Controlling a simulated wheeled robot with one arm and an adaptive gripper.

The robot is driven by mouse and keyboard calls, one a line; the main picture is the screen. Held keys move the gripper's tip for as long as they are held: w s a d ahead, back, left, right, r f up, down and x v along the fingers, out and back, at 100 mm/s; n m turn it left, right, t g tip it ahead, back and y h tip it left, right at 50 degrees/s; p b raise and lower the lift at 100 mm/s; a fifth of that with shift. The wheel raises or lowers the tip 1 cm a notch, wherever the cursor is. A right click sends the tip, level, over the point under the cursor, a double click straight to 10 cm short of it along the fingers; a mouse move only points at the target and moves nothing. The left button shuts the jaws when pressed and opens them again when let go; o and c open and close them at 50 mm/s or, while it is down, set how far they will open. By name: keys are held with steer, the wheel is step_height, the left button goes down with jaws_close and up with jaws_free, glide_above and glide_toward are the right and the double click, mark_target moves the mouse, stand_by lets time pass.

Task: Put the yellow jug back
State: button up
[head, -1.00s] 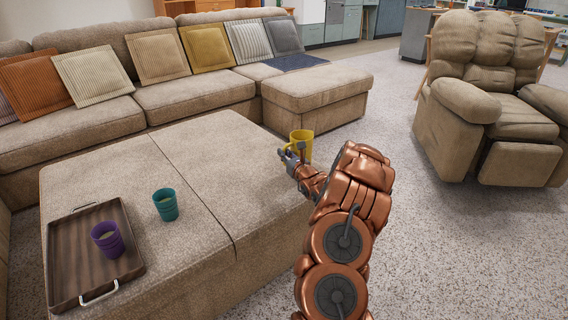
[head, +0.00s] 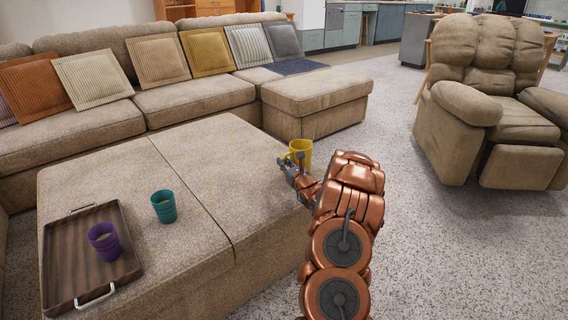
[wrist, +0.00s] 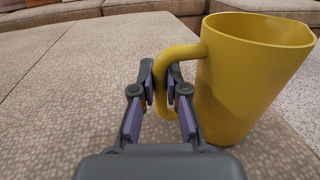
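The yellow jug (head: 300,151) is at the far right edge of the large beige ottoman (head: 200,165) in the head view. It looks upright and seems to be held above the ottoman's surface. In the wrist view the yellow jug (wrist: 245,75) fills the right side, with its handle on the left. My gripper (wrist: 166,85) has its two fingers on either side of the handle and appears closed on it. In the head view my gripper (head: 290,168) is partly hidden behind my arm. The underside of the jug is not clearly visible.
A brown wooden tray (head: 65,268) with metal handles lies on the ottoman's near left, holding a purple cup (head: 105,241). A teal cup (head: 164,206) stands beside it. A sofa (head: 195,98) lies behind, an armchair (head: 500,110) to the right. The ottoman's middle is clear.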

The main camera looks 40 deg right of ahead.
steer(key=o, duration=0.4)
